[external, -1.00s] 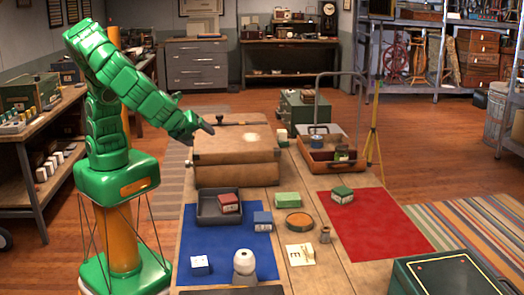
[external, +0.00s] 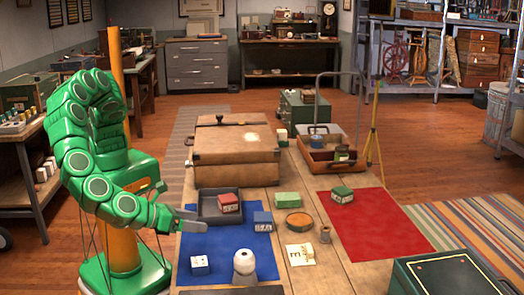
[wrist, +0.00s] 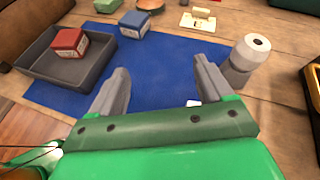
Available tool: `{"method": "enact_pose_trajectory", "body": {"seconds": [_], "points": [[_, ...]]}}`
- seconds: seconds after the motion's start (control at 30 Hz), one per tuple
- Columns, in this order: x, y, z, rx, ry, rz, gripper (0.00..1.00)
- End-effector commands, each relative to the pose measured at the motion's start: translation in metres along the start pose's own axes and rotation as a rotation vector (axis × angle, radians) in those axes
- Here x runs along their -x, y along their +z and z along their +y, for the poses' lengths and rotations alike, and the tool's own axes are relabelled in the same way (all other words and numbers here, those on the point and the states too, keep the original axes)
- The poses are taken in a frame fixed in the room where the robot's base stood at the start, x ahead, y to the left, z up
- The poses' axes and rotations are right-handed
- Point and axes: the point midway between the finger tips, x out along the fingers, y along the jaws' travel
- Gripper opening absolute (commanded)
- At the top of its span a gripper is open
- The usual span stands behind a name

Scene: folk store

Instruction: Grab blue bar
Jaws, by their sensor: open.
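The blue bar appears as a small blue block with a white labelled side (external: 263,221). It sits at the right back edge of the blue mat (external: 225,250), right of the grey tray. In the wrist view the blue block (wrist: 135,22) is near the top, ahead of the fingers and apart from them. My gripper (external: 188,221) is above the left part of the blue mat. In the wrist view my gripper (wrist: 160,75) has its fingers spread with nothing between them.
A grey tray (wrist: 75,72) holds a red block (wrist: 70,42). A white-grey spool (external: 244,266) and a white cube (external: 200,265) stand on the mat. A green block (external: 288,199), round tin (external: 299,219) and card (external: 300,254) lie to the right. A brown case (external: 235,155) is behind.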

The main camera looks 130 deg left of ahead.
Motion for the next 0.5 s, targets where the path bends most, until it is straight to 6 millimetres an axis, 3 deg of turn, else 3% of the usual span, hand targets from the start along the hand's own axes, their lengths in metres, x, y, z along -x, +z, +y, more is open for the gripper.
{"method": "enact_pose_trajectory", "body": {"seconds": [0.03, 0.2, 0.33, 0.5], "points": [[0.007, -0.02, -0.007, -0.041, -0.031, 0.004, 0.8], [0.027, -0.071, -0.022, -0.157, -0.114, 0.011, 0.8], [0.038, -0.093, -0.029, -0.207, -0.155, 0.016, 0.8], [0.04, -0.104, -0.032, -0.23, -0.172, 0.019, 0.8]]}}
